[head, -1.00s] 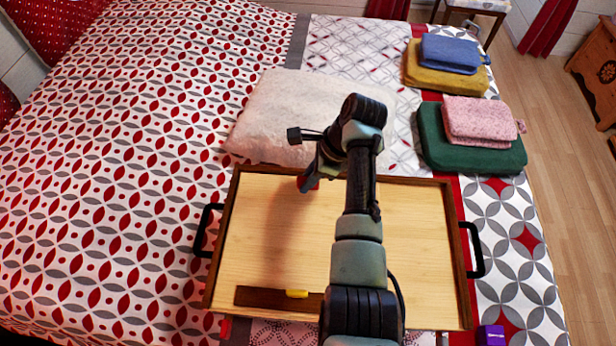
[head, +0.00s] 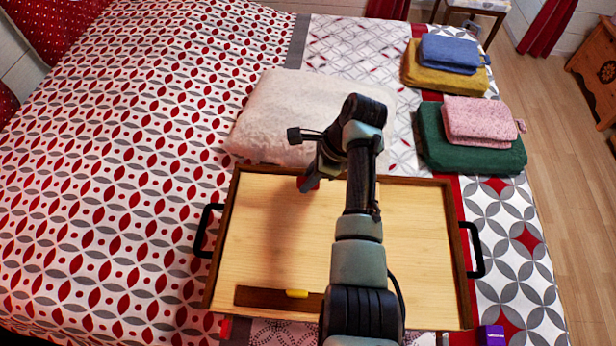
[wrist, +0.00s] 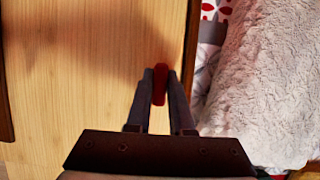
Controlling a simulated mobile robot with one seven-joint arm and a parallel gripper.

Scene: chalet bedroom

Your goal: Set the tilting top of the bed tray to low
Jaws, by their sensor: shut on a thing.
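The bed tray (head: 420,235) lies on the bed, with a pale wood top, a dark wood rim and black side handles. I cannot tell the exact tilt of its top. My gripper (head: 308,184) is low over the tray's far part, left of the middle. In the wrist view my gripper (wrist: 160,74) is shut on a small red tab (wrist: 160,86), close to the dark rim. My arm covers part of the tray in the head view.
A dark strip with a yellow piece (head: 297,293) is at the tray's near edge. Folded green (head: 500,158) and yellow (head: 420,68) textiles lie at right. A purple box (head: 491,336) is at the near right.

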